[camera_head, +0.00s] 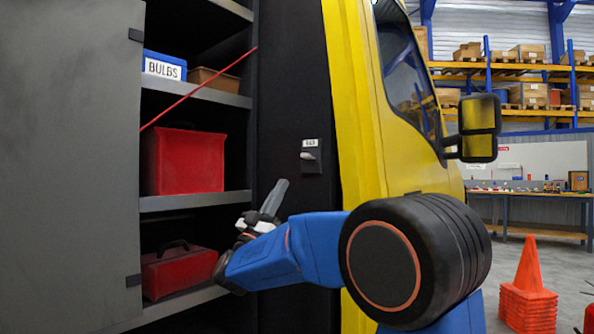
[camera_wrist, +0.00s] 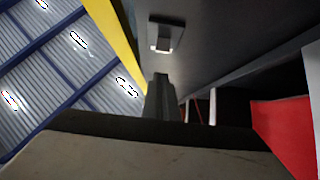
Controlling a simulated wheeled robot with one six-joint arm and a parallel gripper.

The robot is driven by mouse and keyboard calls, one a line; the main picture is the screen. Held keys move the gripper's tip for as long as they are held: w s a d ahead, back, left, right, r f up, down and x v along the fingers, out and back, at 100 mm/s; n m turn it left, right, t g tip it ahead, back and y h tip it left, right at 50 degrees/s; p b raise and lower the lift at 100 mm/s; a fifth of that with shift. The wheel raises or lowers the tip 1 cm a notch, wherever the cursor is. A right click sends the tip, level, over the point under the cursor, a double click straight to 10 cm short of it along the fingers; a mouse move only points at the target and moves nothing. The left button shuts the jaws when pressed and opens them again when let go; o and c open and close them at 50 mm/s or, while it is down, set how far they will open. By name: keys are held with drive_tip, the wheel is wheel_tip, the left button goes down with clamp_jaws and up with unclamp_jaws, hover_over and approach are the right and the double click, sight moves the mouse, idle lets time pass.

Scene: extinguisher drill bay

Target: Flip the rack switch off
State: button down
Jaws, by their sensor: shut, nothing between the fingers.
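The rack switch (camera_head: 309,156) is a small dark plate with a light grey lever, under a white label, on the black panel between the shelves and the yellow vehicle. Its lever sticks out toward the left in the head view. In the wrist view the switch (camera_wrist: 166,36) shows at the top centre, ahead of the fingertips. My gripper (camera_head: 280,188) is shut and empty, with its fingers pointing up, below and left of the switch. The fingers also show in the wrist view (camera_wrist: 160,90). A gap appears between the fingertips and the switch. The label's text is too small to read surely.
A red line (camera_head: 200,86) slants across the shelves. The yellow vehicle (camera_head: 352,100) stands close right of the panel. Orange cones (camera_head: 528,285) stand at right.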

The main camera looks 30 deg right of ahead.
sight(310, 157)
drive_tip(key=shift+r, duration=0.1)
idle(0.3)
drive_tip(key=shift+w+d+r, duration=0.55)
drive_tip(key=shift+d+r, duration=0.4)
drive_tip(key=shift+d, duration=0.6)
drive_tip(key=shift+w+d+r, duration=0.55)
drive_tip(key=shift+d+r, duration=0.45)
drive_tip(key=shift+d, duration=0.6)
drive_tip(key=shift+w+d+r, duration=0.55)
drive_tip(key=shift+d+r, duration=0.4)
drive_tip(key=shift+d, duration=0.6)
drive_tip(key=shift+w+d+f, duration=0.1)
drive_tip(key=shift+d+f, duration=0.15)
drive_tip(key=shift+d, duration=0.05)
drive_tip(key=shift+a, duration=0.15)
